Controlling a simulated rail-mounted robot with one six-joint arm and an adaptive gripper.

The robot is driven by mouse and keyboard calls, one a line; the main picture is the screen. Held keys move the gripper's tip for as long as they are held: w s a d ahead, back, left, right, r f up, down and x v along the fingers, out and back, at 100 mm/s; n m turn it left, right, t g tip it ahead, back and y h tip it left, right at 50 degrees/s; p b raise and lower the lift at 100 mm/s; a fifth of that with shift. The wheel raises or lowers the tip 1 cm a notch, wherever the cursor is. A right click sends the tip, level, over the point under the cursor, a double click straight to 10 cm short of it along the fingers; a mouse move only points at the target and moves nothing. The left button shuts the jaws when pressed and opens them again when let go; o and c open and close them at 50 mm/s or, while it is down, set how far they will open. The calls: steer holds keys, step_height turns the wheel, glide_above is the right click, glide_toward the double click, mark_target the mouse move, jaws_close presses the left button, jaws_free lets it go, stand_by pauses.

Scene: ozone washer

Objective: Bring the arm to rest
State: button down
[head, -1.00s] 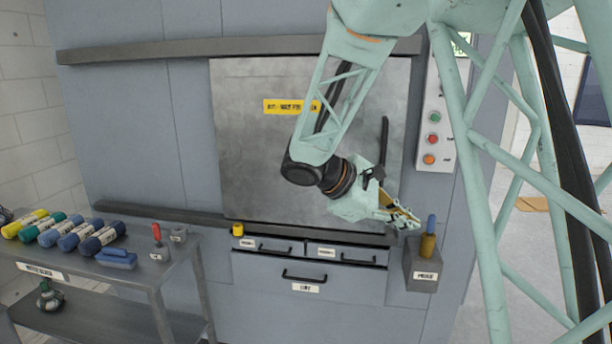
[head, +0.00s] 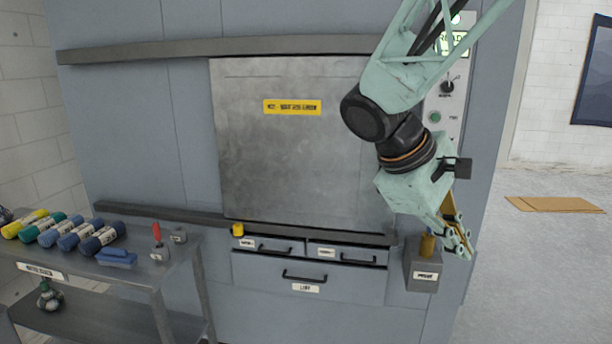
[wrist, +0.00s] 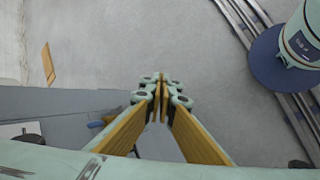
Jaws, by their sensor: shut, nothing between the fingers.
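My gripper (head: 458,241) hangs at the right of the washer, its fingers pointing down and to the right. It is in front of the right edge of the washer, close in the picture to the grey holder (head: 422,272) with a yellow-brown cylinder (head: 428,246). In the wrist view my gripper (wrist: 162,84) has its fingertips together with nothing between them, over the grey floor. My arm comes down from the upper right and covers part of the button panel (head: 452,95).
The washer's metal door (head: 290,150) is down, with drawers (head: 305,275) below it. A cart (head: 150,268) with several rolls, a blue object (head: 117,257) and a red-handled tool (head: 157,236) stands at left. A cardboard sheet (head: 553,204) lies on open floor at right.

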steer(key=s+a+m+t+y, duration=0.1)
steer(key=s+a+m+y, duration=0.2)
steer(key=s, duration=1)
steer(key=s+a+r+m+t+y, duration=0.1)
steer(key=s+a+m+y, duration=0.3)
steer(key=s, duration=0.8)
steer(key=shift+s+a+r+m+t, duration=0.25)
steer(key=shift+s+a+m+t, duration=0.2)
steer(key=shift+a, duration=0.35)
steer(key=shift+w, duration=0.1)
